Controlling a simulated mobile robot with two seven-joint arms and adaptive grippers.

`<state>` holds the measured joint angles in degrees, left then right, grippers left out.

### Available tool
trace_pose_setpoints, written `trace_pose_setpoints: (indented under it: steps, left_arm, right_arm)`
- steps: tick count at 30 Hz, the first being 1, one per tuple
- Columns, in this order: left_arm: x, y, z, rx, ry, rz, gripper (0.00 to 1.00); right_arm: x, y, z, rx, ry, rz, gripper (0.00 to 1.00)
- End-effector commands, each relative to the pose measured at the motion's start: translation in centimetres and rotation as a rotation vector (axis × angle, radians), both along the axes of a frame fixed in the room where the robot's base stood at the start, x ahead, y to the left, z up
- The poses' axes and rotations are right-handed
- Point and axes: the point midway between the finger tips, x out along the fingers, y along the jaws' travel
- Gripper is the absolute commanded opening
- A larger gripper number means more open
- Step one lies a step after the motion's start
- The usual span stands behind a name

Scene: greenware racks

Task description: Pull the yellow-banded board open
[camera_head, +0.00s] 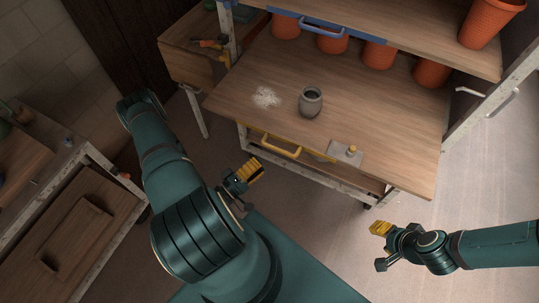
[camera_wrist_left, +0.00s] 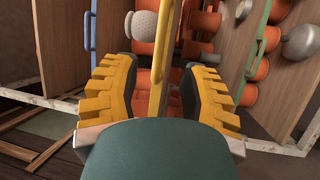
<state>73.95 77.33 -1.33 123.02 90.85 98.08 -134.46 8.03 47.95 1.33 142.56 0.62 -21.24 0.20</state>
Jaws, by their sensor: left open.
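The yellow-banded board (camera_head: 385,105) is a wooden shelf board with a yellow pull handle (camera_head: 281,146) at its front edge. My left gripper (camera_head: 254,170) is open, a little left of and nearer than the handle in the head view.
A blue-handled board (camera_head: 400,50) is above, with several orange pots (camera_head: 377,56) behind and below it. Floor in front is clear.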

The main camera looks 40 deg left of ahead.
Motion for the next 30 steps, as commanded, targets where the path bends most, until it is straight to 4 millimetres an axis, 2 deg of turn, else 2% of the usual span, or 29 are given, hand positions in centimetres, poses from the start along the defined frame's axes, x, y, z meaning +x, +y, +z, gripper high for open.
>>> trace_pose_setpoints:
  steps: [3,9,27,30]
  left_arm:
    - [-1.8,0.3,-0.4,0.0,0.002,0.001,0.43]
    - [-3.2,0.5,-0.5,0.0,-0.001,-0.001,0.43]
    - [-3.3,0.5,-0.6,-0.001,-0.001,-0.003,0.43]
    - [-2.9,-0.3,-0.3,-0.021,0.003,-0.062,0.43]
  right_arm:
    - [0.0,0.0,0.0,0.0,0.0,0.0,0.47]
    - [0.0,0.0,0.0,0.0,0.0,0.0,0.47]
    - [0.0,0.0,0.0,0.0,0.0,0.0,0.47]
    - [0.2,0.1,0.0,0.001,-0.005,0.004,0.47]
